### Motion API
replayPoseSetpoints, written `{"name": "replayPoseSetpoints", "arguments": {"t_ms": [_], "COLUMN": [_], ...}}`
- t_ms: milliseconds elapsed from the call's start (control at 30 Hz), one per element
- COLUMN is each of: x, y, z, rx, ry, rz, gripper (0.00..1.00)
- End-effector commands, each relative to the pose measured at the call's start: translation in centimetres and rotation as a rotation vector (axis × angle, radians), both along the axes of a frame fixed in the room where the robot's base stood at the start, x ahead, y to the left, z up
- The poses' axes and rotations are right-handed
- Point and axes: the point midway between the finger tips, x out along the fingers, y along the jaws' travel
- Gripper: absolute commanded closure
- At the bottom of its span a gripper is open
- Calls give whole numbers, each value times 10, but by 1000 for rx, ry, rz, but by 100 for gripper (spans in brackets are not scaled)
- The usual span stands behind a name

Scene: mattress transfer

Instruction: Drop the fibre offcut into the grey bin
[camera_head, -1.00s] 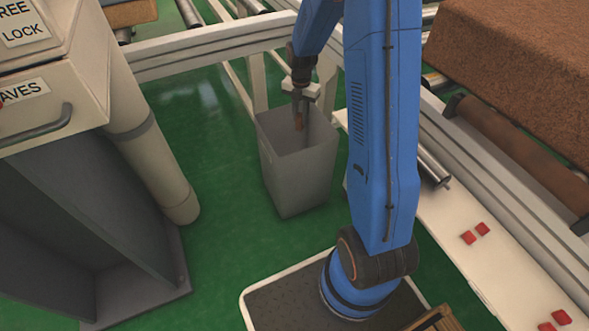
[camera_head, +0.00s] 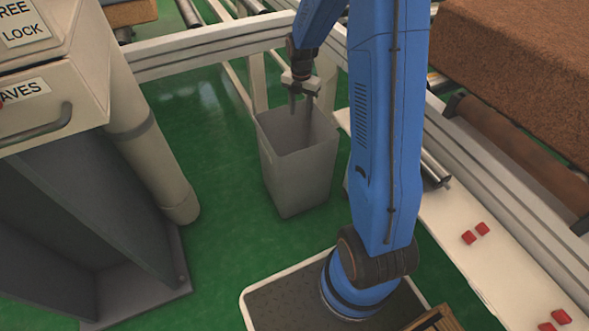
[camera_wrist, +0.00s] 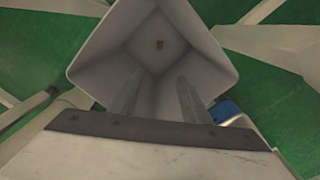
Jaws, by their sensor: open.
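The grey bin (camera_head: 297,178) stands upright on the green floor in the head view. Its open top faces up. My gripper (camera_head: 300,105) is open and empty above the bin, its fingers pointing down over the opening. In the wrist view my gripper (camera_wrist: 158,95) has its two fingers apart, with the bin (camera_wrist: 100,65) below them.
A white conveyor frame (camera_head: 215,50) runs behind the bin. A large brown fibre block (camera_head: 520,60) lies on the right. A cream cabinet (camera_head: 50,85) stands at the left. Green floor (camera_head: 215,150) is free between cabinet and bin.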

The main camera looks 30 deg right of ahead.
Motion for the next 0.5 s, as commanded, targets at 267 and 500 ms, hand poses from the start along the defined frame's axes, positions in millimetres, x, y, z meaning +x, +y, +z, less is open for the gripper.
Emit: {"name": "replayPoseSetpoints", "arguments": {"t_ms": [267,500], "x": [1,1], "y": [0,0], "z": [57,104], "rx": [-1,-1], "ry": [-4,-4], "rz": [0,0], "gripper": [57,57]}}
